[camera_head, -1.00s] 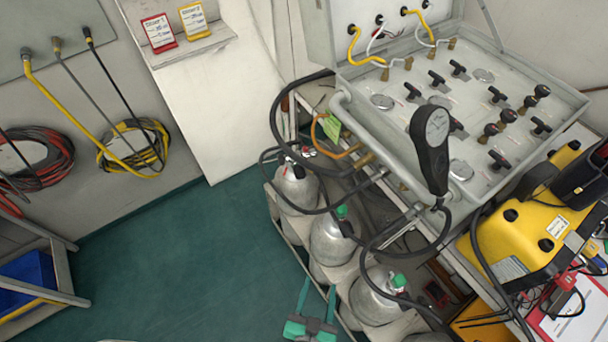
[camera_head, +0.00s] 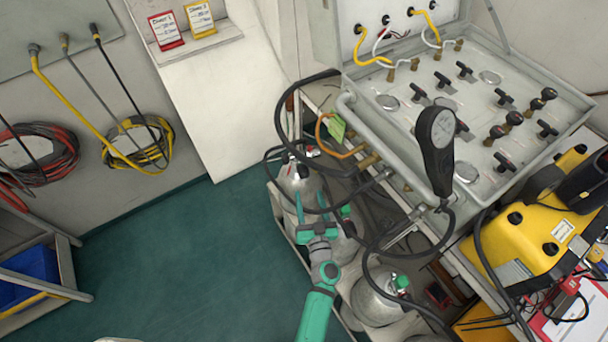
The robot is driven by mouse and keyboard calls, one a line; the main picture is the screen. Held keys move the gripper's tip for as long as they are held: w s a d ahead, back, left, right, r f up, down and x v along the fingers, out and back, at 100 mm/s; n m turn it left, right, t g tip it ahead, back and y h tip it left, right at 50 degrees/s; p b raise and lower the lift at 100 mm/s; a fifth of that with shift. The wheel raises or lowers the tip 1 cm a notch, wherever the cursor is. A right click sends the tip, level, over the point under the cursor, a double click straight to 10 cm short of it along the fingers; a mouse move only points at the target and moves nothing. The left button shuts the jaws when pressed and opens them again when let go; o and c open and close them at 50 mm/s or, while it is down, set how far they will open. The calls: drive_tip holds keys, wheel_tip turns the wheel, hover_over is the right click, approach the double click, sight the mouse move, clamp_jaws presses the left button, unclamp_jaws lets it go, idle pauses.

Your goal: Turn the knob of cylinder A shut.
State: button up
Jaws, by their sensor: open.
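Three grey cylinders stand in a row in a rack below the panel: the far one (camera_head: 287,182), the middle one (camera_head: 347,248) and the near one (camera_head: 374,302). The middle one has a green knob (camera_head: 346,211) and the near one a green knob (camera_head: 402,282). The far one's top shows dark and red parts, partly behind hoses. I cannot read which is cylinder A. My green gripper (camera_head: 318,203) is open and empty. In the picture its fingers point toward the far cylinder, overlapping its lower part, and it partly covers the middle one.
The grey valve panel (camera_head: 465,110) stands above the cylinders. A black hand gauge (camera_head: 437,150) and looping black hoses hang close over them. A yellow case (camera_head: 530,230) stands at the right. The green floor (camera_head: 180,270) left of the rack is clear.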

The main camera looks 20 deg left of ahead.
sight(304, 177)
drive_tip(key=x, duration=1)
drive_tip(key=shift+c, duration=0.6)
drive_tip(key=c, duration=0.9)
